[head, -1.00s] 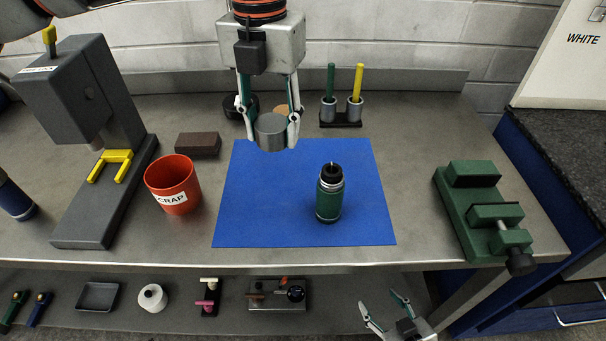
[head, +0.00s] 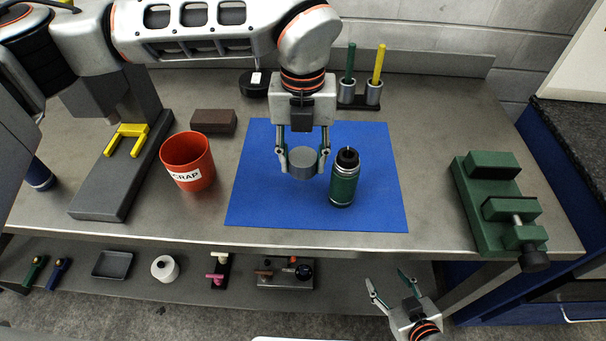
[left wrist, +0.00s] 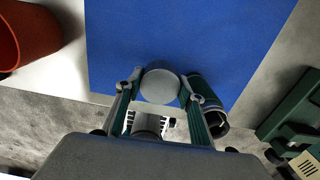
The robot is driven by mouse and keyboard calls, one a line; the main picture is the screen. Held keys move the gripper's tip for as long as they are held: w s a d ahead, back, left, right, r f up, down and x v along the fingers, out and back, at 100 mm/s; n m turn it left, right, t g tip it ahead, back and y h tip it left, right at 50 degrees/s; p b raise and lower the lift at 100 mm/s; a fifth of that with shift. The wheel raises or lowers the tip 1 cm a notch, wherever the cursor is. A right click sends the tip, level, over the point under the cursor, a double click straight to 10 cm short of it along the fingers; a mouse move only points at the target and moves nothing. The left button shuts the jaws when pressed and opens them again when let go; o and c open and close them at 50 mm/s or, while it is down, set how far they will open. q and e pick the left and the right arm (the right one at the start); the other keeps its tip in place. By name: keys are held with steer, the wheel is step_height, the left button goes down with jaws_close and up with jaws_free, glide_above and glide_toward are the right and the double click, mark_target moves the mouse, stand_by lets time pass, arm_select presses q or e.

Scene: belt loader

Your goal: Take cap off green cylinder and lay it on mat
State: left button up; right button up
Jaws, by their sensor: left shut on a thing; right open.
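The green cylinder (head: 343,182) stands upright on the blue mat (head: 262,205), its dark neck open at the top. My left gripper (head: 303,160) is shut on the grey round cap (head: 304,164) and holds it over the mat, left of the cylinder. In the left wrist view the cap (left wrist: 160,86) sits between the fingertips, with the green cylinder (left wrist: 204,92) close beside the right finger. I cannot tell whether the cap touches the mat. My right gripper (head: 391,283) is open and empty, low in front of the table edge.
A red scrap cup (head: 188,162) stands left of the mat, with a brown block (head: 214,121) behind it. A holder (head: 359,94) with a green and a yellow rod is behind the mat. A green vise (head: 500,205) is at right. The mat's left part is clear.

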mark_target(303, 187)
arm_select(q)
steer(key=shift+f, duration=2.9)
steer(key=shift+f, duration=0.2)
steer(key=o, duration=1.2)
steer(key=shift+o, duration=0.2)
steer(key=shift+r, duration=0.15)
step_height(303, 187, up, 12)
steer(key=shift+r+b, duration=0.1)
steer(key=shift+b, duration=0.3)
